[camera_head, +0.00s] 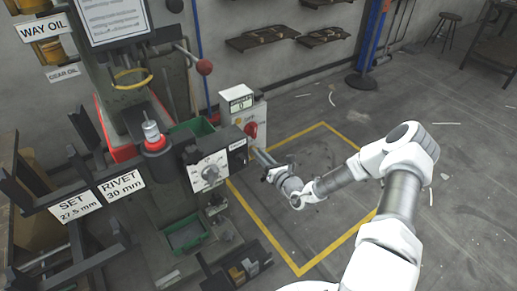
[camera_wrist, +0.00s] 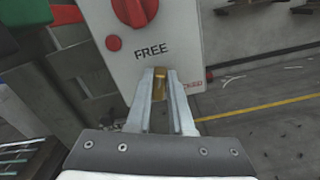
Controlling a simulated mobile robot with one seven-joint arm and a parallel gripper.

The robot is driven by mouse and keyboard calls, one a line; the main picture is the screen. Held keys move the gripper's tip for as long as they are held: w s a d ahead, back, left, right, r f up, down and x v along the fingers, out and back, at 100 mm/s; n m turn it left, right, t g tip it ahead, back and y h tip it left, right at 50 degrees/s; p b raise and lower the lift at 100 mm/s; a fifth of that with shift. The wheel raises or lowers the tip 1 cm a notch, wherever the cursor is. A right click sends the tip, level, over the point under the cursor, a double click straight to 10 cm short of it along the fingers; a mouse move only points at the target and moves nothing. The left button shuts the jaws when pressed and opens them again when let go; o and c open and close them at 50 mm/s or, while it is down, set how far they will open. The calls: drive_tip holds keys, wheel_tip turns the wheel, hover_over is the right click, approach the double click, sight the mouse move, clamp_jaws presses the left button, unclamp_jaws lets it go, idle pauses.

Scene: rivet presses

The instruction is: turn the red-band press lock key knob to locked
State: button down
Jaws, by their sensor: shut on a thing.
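The lock key knob (camera_wrist: 160,90) is a small brass piece low on a light grey box (camera_wrist: 165,45) in the wrist view. The word FREE is printed just above it, and a red label, partly hidden, lies to its right. My gripper (camera_wrist: 160,76) is shut on the knob, one finger on each side. The knob looks roughly in line with FREE; its exact angle is partly hidden by the fingers. In the head view my gripper (camera_head: 259,155) reaches the side of the box (camera_head: 244,110); the knob is not distinguishable there. The press (camera_head: 115,120) has red around its base.
A red rotary switch (camera_wrist: 134,8) and a red button (camera_wrist: 113,43) sit above the knob on the box. A dial panel (camera_head: 209,170) and a red ball lever (camera_head: 204,67) are nearby at left. The yellow-outlined floor (camera_head: 300,262) at right is mostly clear.

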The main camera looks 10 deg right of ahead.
drive_tip(key=shift+w+d+f+m+p, duration=0.2)
drive_tip(key=shift+m+p, duration=0.55)
drive_tip(key=shift+m, duration=1.55)
drive_tip(key=shift+s+d+f+m+p, duration=0.1)
drive_tip(key=shift+f+m+p, duration=0.5)
drive_tip(key=shift+m, duration=1.7)
drive_tip(key=shift+w+d+m+p, duration=0.1)
drive_tip(key=shift+m+p, duration=0.85)
drive_tip(key=shift+m, duration=1.35)
drive_tip(key=c, duration=0.8)
unclamp_jaws()
drive_tip(key=shift+s+d, duration=0.1)
